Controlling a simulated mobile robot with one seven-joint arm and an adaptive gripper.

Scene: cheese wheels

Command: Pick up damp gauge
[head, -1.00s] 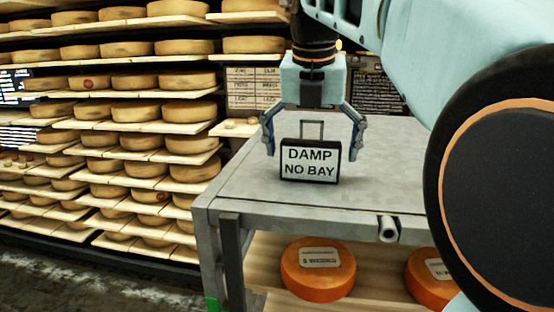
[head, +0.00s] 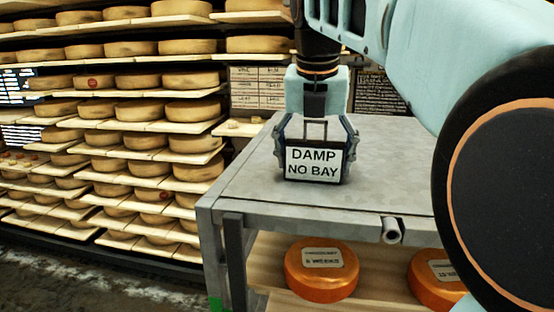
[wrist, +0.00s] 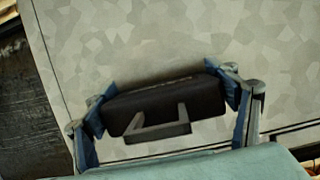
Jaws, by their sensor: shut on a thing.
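I see no clear gap between the gauge and the tabletop.
Orange cheese wheels (head: 321,270) with labels lie on the wooden shelf below the tabletop. Racks (head: 140,120) full of cheese wheels stand at the left. The tabletop around the gauge is clear. A short pipe end (head: 392,231) sticks out at the table's front edge.

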